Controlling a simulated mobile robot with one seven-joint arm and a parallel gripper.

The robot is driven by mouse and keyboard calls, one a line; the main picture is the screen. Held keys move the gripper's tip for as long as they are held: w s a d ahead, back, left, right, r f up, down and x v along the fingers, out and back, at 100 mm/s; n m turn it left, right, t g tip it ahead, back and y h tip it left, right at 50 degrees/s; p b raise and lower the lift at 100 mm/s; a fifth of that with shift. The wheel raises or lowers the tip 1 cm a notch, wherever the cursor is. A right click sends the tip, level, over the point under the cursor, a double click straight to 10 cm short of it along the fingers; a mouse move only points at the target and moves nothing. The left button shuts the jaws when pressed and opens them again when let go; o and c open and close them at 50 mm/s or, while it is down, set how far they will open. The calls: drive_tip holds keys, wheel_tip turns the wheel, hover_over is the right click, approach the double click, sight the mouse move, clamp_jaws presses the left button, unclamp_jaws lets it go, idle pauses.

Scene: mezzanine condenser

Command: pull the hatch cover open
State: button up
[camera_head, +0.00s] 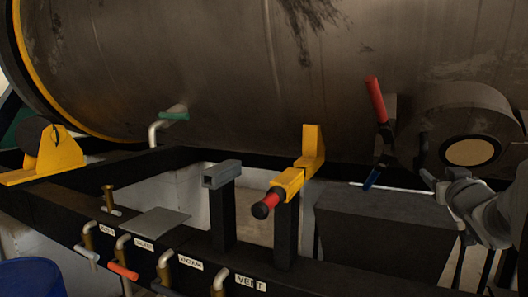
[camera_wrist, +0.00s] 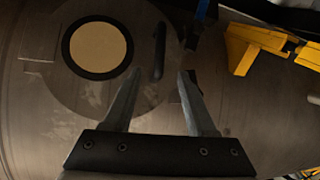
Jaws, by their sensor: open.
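The hatch cover (camera_head: 437,113) is a round grey-brown disc on the right of the tank, with a beige, dark-rimmed round window. In the wrist view the cover (camera_wrist: 92,96) faces me, and its window is at upper left. A dark upright bar handle (camera_wrist: 158,52) stands right of the window; it also shows at the cover's left side in the head view (camera_head: 422,150). My gripper (camera_wrist: 160,73) is open, its fingertips on either side of the handle's lower end in the picture. I cannot tell how deep they reach. My wrist hides part of the area below the cover in the head view.
A lever with a red grip (camera_head: 376,100) and blue end (camera_head: 371,180) is left of the cover. A yellow bracket (camera_head: 300,172) stands further left; yellow parts also show in the wrist view (camera_wrist: 252,45). A dark box (camera_head: 380,235) sits below. Labelled valves line the front beam.

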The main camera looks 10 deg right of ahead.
sight(423, 161)
drive_tip(key=p+x, duration=0.1)
drive_tip(key=x, duration=1.2)
drive_tip(key=shift+w+d+r, duration=0.1)
drive_tip(key=shift+w, duration=0.15)
clamp_jaws()
idle(1.0)
